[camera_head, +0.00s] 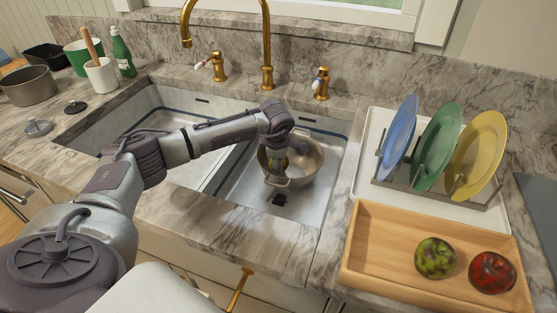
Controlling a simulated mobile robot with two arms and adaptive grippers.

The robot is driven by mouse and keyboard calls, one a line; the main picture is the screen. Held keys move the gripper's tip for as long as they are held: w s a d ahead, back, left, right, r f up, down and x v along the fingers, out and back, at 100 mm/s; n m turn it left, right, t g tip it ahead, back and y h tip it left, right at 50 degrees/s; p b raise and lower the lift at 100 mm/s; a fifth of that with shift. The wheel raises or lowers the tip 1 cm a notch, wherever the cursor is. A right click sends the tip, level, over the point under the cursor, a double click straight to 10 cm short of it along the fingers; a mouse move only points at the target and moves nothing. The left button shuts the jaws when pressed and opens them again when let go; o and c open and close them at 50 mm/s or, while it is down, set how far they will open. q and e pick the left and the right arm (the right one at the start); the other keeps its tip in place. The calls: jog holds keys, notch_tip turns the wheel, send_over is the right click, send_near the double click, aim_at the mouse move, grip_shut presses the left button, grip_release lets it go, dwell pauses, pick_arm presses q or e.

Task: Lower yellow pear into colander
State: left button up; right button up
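A metal colander (311,158) with two handles sits in the right basin of the sink. My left arm reaches in from the left, and its gripper (276,162) points down at the colander's left side. A small yellowish patch shows beside the fingers, over the colander's inside; it may be the yellow pear, but most of it is hidden by the gripper and wrist. The fingers are too small and covered to tell whether they are open or shut. My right gripper is not in view.
A wooden tray (385,250) with a green apple (434,258) and a red apple (492,272) stands at the right. Behind it is a rack (440,193) with upright plates. A gold faucet (267,50) rises behind the sink. Pots and a green bottle (122,52) stand at the left.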

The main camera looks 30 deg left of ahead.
pick_arm(q)
jog(key=shift+f+b, duration=0.4)
jog(key=shift+f, duration=0.15)
dwell(0.4)
jog(key=o, duration=1.3)
